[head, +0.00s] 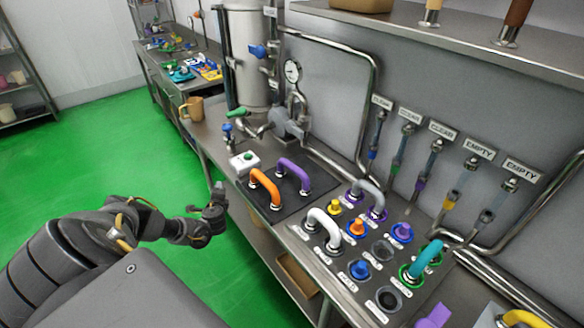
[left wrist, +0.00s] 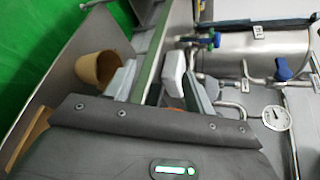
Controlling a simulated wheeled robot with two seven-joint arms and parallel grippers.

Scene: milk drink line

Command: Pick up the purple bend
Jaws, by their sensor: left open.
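The purple bend (head: 295,173) is an arched tube standing on its two ends on a dark mat (head: 262,208). An orange bend (head: 265,187) stands beside it, to its left. My left gripper (head: 217,196) is in the air left of the mat and the orange bend, apart from both bends. Its open, empty fingers show in the left wrist view (left wrist: 160,88). The purple bend cannot be made out in the left wrist view. My right gripper is not in view.
A labelled panel to the right holds white (head: 325,225), grey and teal (head: 428,256) bends and several coloured fittings. Steel pipes run along the wall.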

